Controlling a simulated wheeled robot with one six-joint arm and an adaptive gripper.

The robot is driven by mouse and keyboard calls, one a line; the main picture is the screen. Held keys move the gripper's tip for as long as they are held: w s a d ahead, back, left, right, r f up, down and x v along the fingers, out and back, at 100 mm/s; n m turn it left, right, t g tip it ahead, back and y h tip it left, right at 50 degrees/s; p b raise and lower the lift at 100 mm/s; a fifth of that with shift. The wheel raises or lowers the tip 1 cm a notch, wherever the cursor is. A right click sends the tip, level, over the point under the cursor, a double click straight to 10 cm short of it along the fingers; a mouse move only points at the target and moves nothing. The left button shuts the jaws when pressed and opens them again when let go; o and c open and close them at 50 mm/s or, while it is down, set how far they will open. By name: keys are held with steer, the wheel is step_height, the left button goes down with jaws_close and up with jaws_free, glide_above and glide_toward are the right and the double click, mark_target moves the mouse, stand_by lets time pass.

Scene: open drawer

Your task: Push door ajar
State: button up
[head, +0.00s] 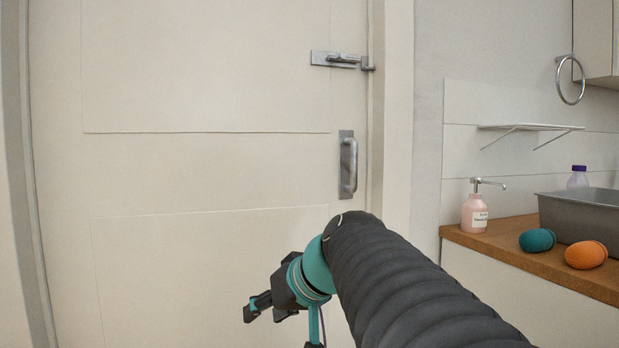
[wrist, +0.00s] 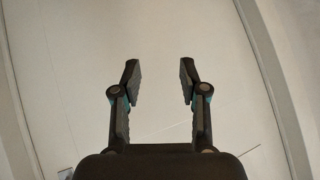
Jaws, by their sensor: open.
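The door (head: 200,170) is a cream panelled door that fills the left and middle of the head view. It looks closed in its frame. A metal pull handle (head: 348,165) is on its right side, with a metal latch (head: 340,60) above it near the frame. My gripper (head: 262,308) is in front of the lower part of the door, below and left of the handle. In the wrist view my gripper (wrist: 158,82) is open and empty, with a plain pale surface (wrist: 160,30) beyond the fingers. Whether the fingertips touch the door I cannot tell.
A wooden counter (head: 510,258) stands to the right. On it are a pink soap bottle (head: 475,210), a teal ball-like object (head: 537,240), an orange one (head: 586,255) and a grey basin (head: 590,215). A wall shelf (head: 530,127) and a towel ring (head: 571,80) are above.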

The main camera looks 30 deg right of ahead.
steer(key=w+d+r+t+b, duration=0.2)
steer(key=w+d+r+t, duration=0.3)
steer(key=d+r, duration=0.65)
steer(key=n+t+h+b, duration=0.1)
steer(key=t+h+b, duration=0.2)
steer(key=t, duration=0.1)
glide_toward(356, 164)
steer(key=w+p, duration=0.1)
steer(key=w, duration=0.4)
steer(key=w+p, duration=0.1)
steer(key=w, duration=0.5)
steer(key=shift+d+r+p, duration=0.15)
steer(key=shift+p, duration=0.15)
steer(key=shift+c, duration=0.2)
jaws_close()
